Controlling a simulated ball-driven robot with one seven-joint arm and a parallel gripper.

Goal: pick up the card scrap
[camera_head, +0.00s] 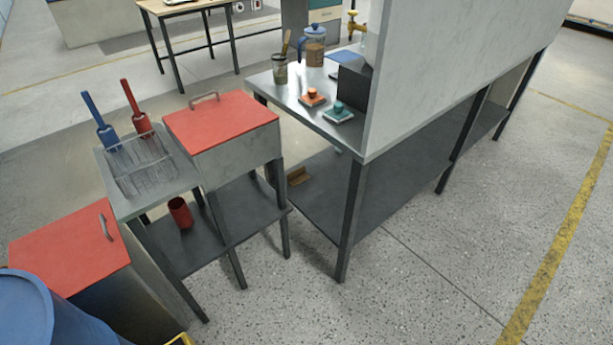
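A small brown piece (298,176), which looks like the card scrap, lies on the dark lower shelf (340,200) of the metal bench, near its left end. It looks partly folded or raised at one edge; it is too small to tell more. My gripper is not in view.
A steel bench top (310,100) above holds a jug (313,45), a brush pot (280,70) and small blocks. A grey panel (460,70) rises beside it. A red-lidded box (222,125) and stand, with a red cup (180,212) below, are left. Speckled floor (420,290) is clear.

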